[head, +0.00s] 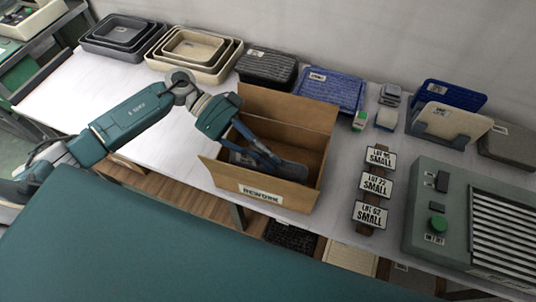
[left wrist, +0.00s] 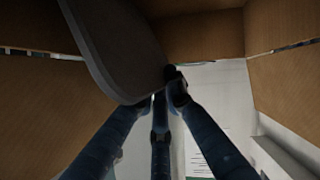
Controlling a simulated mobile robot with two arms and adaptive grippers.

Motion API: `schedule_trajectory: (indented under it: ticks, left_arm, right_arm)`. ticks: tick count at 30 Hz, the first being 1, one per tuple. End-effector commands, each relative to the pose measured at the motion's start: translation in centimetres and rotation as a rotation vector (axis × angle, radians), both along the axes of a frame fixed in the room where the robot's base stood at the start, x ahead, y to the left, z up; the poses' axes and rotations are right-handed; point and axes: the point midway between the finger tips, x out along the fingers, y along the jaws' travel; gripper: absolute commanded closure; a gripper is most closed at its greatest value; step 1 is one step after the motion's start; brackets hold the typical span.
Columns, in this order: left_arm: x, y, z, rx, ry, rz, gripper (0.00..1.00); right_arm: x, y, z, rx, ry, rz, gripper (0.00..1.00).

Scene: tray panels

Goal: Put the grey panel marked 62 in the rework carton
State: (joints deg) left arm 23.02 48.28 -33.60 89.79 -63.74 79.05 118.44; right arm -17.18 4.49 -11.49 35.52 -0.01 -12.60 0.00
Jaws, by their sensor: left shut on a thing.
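The rework carton (head: 226,177) stands open on the table with its flaps spread and a REWORK label on its front. My left gripper (head: 268,158) reaches down into it from the left. The left gripper, also in the left wrist view (left wrist: 168,88), is shut on the edge of a grey panel (left wrist: 112,42) with rounded corners. The panel (head: 290,170) is tilted inside the carton between its brown walls. Its number does not show, and I cannot tell whether it touches the carton floor. My right gripper is not in view.
Nested grey trays (head: 118,54) and beige trays (head: 228,66) stand at the back left. A dark basket (head: 267,66) and blue tray (head: 333,86) are behind the carton. Lot signs (head: 371,217) and a grey machine (head: 425,205) stand to its right, with a panel rack (head: 440,121) behind.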

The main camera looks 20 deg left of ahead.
Motion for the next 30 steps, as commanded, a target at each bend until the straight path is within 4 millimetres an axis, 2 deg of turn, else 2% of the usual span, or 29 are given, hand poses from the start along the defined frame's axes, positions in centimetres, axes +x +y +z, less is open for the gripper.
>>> schedule_trajectory:
  ticks: [14, 15, 18, 26, 30]
  left_arm:
    - [0.01, -0.01, -0.2, -0.001, 0.0, 0.0, 1.0]
    - [0.01, -0.01, -0.2, 0.0, 0.0, 0.0, 0.87]
    - [0.01, 0.0, -0.2, 0.0, 0.0, 0.0, 0.67]
    - [0.01, 0.02, -0.23, 0.0, 0.001, 0.0, 0.67]
    - [0.18, 0.71, 0.03, 0.003, 0.0, 0.002, 0.67]
  right_arm:
    - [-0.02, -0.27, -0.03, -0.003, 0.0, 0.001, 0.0]
    - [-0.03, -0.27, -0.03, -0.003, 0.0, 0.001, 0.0]
    - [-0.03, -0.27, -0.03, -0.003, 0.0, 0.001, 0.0]
    - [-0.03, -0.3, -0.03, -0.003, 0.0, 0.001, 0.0]
    - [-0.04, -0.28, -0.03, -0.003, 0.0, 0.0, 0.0]
